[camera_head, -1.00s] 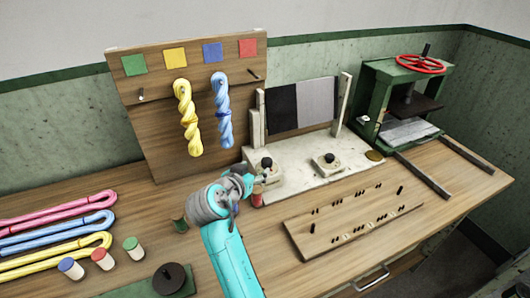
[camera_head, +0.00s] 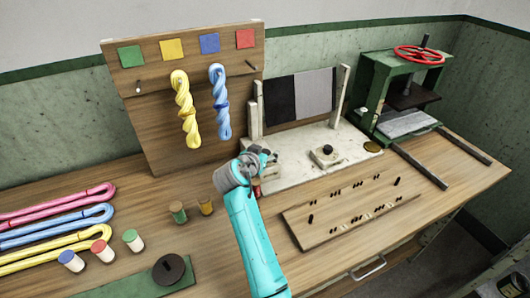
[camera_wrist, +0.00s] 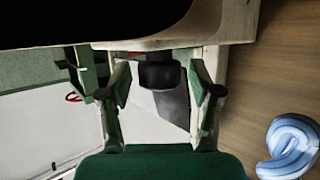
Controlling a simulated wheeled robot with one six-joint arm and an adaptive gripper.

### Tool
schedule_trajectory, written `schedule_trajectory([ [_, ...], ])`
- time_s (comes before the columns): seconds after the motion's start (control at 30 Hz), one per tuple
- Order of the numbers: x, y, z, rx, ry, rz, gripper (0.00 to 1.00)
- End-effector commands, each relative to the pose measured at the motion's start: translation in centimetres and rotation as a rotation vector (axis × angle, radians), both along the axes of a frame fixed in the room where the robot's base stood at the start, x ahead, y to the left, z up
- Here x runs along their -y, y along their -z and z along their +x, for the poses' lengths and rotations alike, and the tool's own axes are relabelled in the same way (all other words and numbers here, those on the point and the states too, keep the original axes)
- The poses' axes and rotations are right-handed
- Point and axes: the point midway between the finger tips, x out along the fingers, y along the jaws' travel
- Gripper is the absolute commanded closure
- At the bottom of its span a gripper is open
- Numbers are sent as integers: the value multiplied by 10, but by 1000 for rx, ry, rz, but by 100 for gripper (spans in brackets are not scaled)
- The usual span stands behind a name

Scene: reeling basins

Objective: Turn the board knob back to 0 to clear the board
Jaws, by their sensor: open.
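A white stand (camera_head: 300,158) carries a board split into black and grey panels (camera_head: 300,98) and has dark knobs on small pale blocks. The right knob (camera_head: 328,150) is in plain view in the head view. The left knob is hidden behind my gripper (camera_head: 264,158) there. In the wrist view a dark knob (camera_wrist: 160,75) shows between the two green-padded fingers of my gripper (camera_wrist: 160,92). The fingers are apart, one on each side of it, and I cannot tell whether they touch it. The knob's setting and any 0 mark cannot be read.
A pegged wooden plank (camera_head: 350,215) lies in front of the stand. A rack board (camera_head: 155,110) with yellow and blue skeins stands left, and a green press (camera_head: 375,95) right. A red object (camera_head: 256,191) sits by my arm. Several coloured cylinders stand at front left.

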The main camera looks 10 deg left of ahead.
Motion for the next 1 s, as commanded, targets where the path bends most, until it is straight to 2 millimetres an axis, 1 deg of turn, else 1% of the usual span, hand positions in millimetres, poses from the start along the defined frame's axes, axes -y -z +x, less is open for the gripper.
schedule_trajectory([
  [0.1,0,0,0,0,0,0,36],
  [0.13,0,0,0,0,0,0,39],
  [0.17,0,0,0,0,0,0,46],
  [0.2,0,0,0,0,0,0,56],
  [0.27,0,0,0,0,0,0,71],
  [0.3,0,0,0,0,0,0,81],
  [0.37,0,0,0,0,0,0,96],
  [0.7,1,0,0,0,-34,1,97],
  [0.87,1,0,-1,0,-112,2,97],
  [1.0,2,0,-1,2,-215,2,97],
])
